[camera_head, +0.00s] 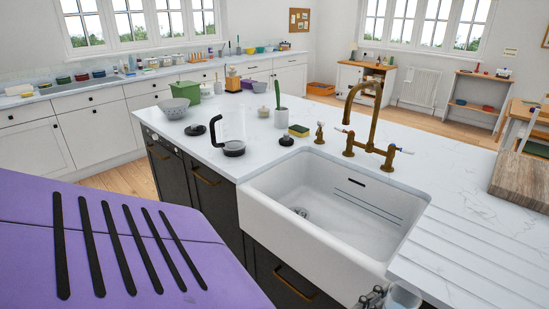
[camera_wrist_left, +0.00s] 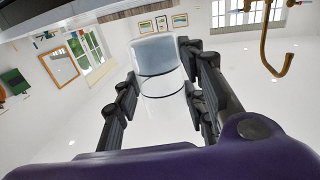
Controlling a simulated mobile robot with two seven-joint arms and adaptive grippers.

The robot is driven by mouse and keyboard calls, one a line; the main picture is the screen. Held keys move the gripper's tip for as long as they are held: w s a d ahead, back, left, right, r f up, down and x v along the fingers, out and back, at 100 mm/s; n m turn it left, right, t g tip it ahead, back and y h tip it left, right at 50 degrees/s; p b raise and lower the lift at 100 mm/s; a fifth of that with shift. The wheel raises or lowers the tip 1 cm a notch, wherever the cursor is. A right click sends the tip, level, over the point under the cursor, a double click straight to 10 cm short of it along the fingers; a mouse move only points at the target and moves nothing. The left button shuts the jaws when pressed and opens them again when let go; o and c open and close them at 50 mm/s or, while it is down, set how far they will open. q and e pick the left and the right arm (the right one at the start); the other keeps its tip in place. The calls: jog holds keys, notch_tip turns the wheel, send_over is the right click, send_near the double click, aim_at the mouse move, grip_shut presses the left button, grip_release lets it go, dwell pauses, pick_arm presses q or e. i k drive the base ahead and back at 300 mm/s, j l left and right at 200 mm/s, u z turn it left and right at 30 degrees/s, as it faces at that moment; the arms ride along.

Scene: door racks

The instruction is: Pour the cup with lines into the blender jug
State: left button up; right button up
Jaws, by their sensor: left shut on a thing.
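The blender jug (camera_head: 232,128) is clear, with a black handle and a dark base. It stands upright on the white counter behind the sink's left corner. My left gripper (camera_wrist_left: 162,97) is shut on a clear cup (camera_wrist_left: 158,68) with a dark line around it and a pale bluish-grey upper part. In the head view, the cup (camera_head: 403,297) and dark gripper fingers show partly at the bottom edge, in front of the sink, well right of the jug. The rest of that gripper is cut off. My right gripper is not in view.
The white sink (camera_head: 262,215) lies between the cup and the jug. A brass tap (camera_head: 372,115) rises behind it. A black round lid (camera_head: 195,129), a grey colander (camera_head: 174,108) and a sponge (camera_head: 299,131) are near the jug. A wooden board (camera_head: 520,180) is at right.

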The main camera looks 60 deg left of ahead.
aim_at(231, 118)
jog(key=u, duration=2.1)
